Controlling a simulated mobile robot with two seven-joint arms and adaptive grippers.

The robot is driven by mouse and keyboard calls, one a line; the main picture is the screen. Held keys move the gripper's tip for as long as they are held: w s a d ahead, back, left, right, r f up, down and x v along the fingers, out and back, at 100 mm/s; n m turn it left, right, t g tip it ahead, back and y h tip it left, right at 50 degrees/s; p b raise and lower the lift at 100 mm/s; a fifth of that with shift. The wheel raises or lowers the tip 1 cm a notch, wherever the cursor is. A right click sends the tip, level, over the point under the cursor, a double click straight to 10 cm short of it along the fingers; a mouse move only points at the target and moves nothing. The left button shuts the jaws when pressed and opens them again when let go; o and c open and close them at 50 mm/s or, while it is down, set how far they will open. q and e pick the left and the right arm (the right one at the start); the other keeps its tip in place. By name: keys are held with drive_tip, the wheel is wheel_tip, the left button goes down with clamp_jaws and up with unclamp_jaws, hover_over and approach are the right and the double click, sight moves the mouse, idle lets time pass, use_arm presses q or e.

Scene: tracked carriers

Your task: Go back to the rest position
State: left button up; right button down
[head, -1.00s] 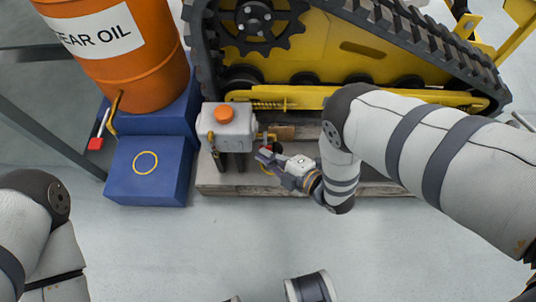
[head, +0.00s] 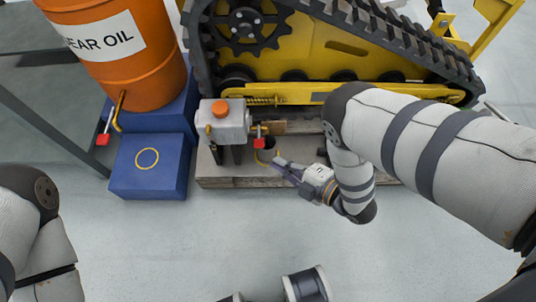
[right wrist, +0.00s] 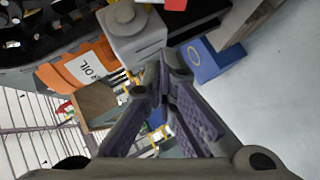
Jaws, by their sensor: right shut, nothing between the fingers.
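My right gripper (head: 279,164) is shut and empty. It is low in front of the tracked carrier (head: 330,60), right of and apart from the grey tank (head: 222,120) with an orange cap. In the right wrist view its fingertips (right wrist: 166,62) meet with nothing between them. A red handle (head: 260,143) hangs at the tank's right-side tap, just left of my fingertips. The right arm reaches in from the right with its elbow bent. Part of my left arm shows at the left edge of the head view; its gripper is out of view.
An orange gear oil drum (head: 115,60) stands on a blue stepped stand (head: 150,180) at the left. The tank stands on a pale low platform (head: 240,178) along the carrier's side.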

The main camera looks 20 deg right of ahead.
drive_tip(key=shift+v, duration=1.15)
